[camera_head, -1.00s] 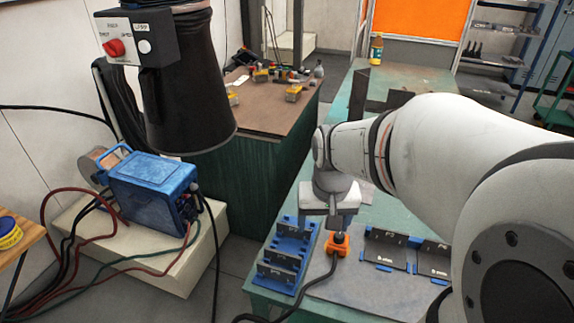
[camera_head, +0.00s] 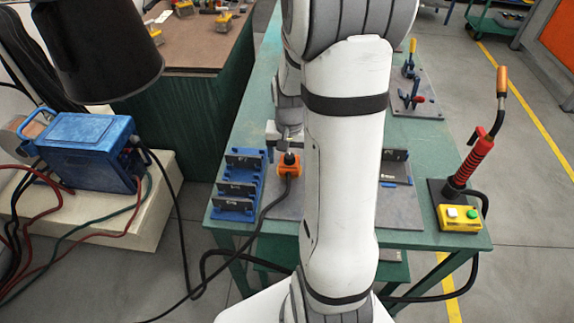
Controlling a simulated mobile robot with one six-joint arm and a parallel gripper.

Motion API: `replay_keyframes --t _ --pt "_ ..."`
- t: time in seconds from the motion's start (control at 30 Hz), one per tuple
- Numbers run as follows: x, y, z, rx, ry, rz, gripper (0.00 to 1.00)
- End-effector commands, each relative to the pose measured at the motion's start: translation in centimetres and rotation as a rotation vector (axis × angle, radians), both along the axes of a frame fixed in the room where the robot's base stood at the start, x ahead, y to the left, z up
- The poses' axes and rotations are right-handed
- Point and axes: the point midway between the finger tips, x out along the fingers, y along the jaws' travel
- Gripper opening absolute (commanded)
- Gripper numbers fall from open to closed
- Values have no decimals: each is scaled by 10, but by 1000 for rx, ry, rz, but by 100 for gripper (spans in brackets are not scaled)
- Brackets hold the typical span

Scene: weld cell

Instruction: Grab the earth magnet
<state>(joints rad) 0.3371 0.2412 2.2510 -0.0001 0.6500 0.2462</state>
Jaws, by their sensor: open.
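The earth magnet (camera_head: 289,164) is an orange block with a dark top and a black cable. It sits on the grey plate at the table's near left part, just right of the blue rack. My gripper (camera_head: 286,143) shows as a small grey piece directly above and behind the magnet in the picture. My white arm hides much of it. The jaws are open. The fingertips are too small and covered to tell whether they are around the magnet or touch it.
A blue rack (camera_head: 238,186) with dark plates stands close left of the magnet. Another dark plate fixture (camera_head: 394,168) is right of my arm. A torch with a red handle (camera_head: 470,160) and a yellow button box (camera_head: 460,217) stand at the right edge. The black cable runs off the front edge.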

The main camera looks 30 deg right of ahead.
Motion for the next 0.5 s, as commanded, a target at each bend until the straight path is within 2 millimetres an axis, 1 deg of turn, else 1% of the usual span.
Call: replay_keyframes --t 0.03,0.1,0.37,0.5 --pt "-1 0 -7 1 4 0 75" --pt "0 0 -12 1 1 1 75" --pt "0 1 -14 -1 -1 1 75" --pt "0 1 -14 -1 -1 1 63"
